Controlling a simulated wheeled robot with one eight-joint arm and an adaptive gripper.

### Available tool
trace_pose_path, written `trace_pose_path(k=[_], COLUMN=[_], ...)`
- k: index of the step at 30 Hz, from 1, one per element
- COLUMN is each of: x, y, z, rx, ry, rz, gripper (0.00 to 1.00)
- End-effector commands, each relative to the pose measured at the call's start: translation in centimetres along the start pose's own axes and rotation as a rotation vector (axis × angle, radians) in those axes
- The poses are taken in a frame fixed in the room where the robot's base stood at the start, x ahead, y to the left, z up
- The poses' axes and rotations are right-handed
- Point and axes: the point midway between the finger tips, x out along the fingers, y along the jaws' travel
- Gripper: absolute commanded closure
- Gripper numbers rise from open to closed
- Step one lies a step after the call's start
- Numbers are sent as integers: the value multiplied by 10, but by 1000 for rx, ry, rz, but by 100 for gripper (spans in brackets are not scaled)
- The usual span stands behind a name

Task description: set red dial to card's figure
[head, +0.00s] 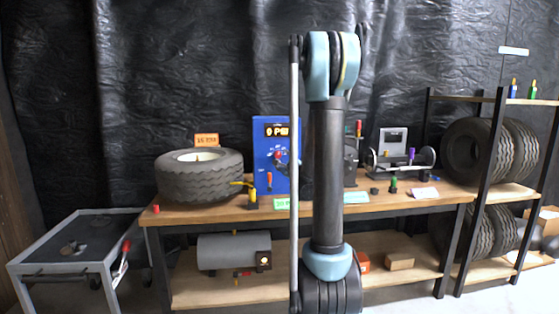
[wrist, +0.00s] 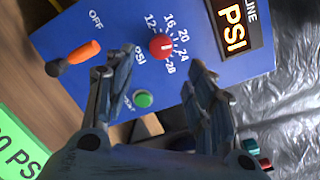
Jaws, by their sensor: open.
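The red dial (wrist: 162,47) is on the face of a blue box (wrist: 110,25), ringed by figures from 12 to 28. Its pointer setting is unclear. My gripper (wrist: 160,68) is open and empty, fingers spread below the dial in the wrist view and apart from it. In the head view the dial (head: 279,154) shows on the box (head: 264,180), left of my arm; the gripper is hidden there. An orange card (head: 206,140) on the tyre seems to read 16 PSI. A green card (wrist: 22,148) at the bench edge ends in "0 PSI"; its first digit is cut off.
The box has a display (wrist: 232,28) reading PSI, an orange-handled lever (wrist: 80,53) by OFF and a green button (wrist: 143,99). A tyre (head: 198,178) and a yellow-handled tool (head: 250,192) stand left of the box on the bench (head: 225,212).

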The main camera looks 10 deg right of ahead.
Motion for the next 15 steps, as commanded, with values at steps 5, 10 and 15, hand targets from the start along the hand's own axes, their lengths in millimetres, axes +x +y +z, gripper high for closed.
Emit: trace_pose_path(k=[5, 10, 15], x=[33, 59, 77], y=[1, 0, 0], z=[1, 1, 0], rx=[-1, -1, -1], ry=[-2, -1, 0], rz=[2, 1, 1], gripper=[50, 50, 50])
